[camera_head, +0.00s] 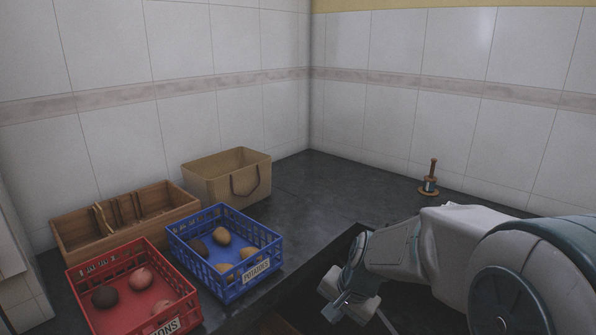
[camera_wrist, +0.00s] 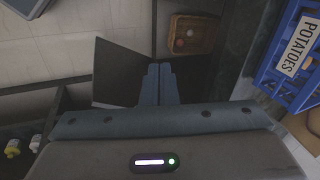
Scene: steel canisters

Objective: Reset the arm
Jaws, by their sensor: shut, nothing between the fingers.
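My arm reaches in from the right of the head view, folded low in front of the dark counter. My gripper (camera_head: 350,300) hangs beside the counter's front edge in the head view, with nothing held. In the wrist view its two fingers (camera_wrist: 159,85) are pressed together, pointing up the picture. No object is between them.
A blue crate (camera_head: 236,290) of potatoes, a red crate (camera_head: 120,257), a wooden divided box (camera_head: 75,243) and a tan handled box (camera_head: 222,182) stand on the dark counter (camera_head: 310,195). A copper-coloured stand (camera_head: 430,190) is near the back wall. The counter's middle is clear.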

